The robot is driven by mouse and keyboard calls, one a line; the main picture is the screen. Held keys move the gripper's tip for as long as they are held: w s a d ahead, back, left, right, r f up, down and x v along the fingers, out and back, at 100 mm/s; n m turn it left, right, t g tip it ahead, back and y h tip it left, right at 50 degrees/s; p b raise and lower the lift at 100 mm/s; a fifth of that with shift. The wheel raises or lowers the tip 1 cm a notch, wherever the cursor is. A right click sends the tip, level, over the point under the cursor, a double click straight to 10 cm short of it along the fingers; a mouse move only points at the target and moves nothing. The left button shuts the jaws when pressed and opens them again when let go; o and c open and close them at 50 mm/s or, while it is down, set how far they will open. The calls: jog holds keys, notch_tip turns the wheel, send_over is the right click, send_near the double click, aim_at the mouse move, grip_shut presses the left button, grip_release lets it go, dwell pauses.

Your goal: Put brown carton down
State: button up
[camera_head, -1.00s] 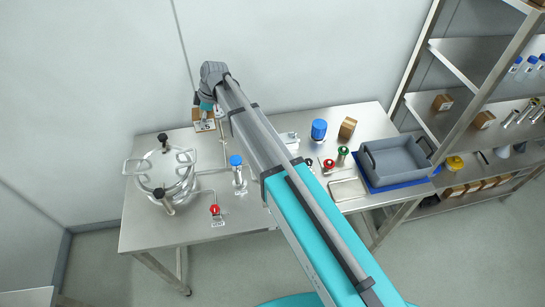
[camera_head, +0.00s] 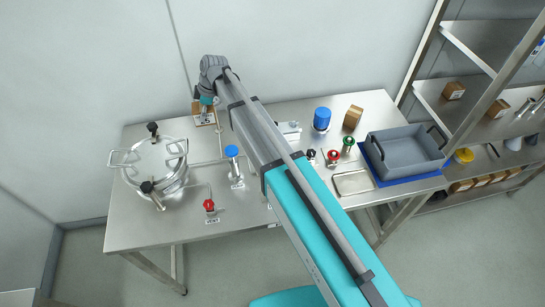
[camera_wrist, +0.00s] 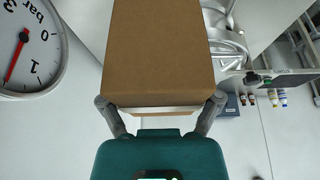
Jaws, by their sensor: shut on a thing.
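The brown carton (camera_wrist: 160,45) fills the upper middle of the wrist view, between the two grey fingers of my gripper (camera_wrist: 160,103), which is shut on it. In the head view my gripper (camera_head: 207,99) is at the back left of the steel table, and the brown carton (camera_head: 199,115) shows just below it, partly hidden. I cannot tell whether the carton's base touches the table.
The steel table (camera_head: 130,235) holds a lidded vessel (camera_head: 158,160) at left, a red valve (camera_head: 209,205) and blue-capped fittings. A pressure gauge (camera_wrist: 28,45) is close at left in the wrist view.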

jog(key=b, duration=0.7)
send_over(208, 152)
jog(key=d, duration=0.2)
notch_tip(208, 152, down, 8)
jog(key=shift+w, duration=0.3)
jog(key=shift+a, duration=0.1)
notch_tip(208, 152, down, 6)
jog(key=b, duration=0.5)
jog(key=shift+b, duration=0.35)
jog(key=shift+f+b, duration=1.85)
jog(key=shift+f, duration=0.05)
jog(key=shift+f, duration=0.1)
jog(key=o, duration=1)
jog(key=shift+r, duration=0.2)
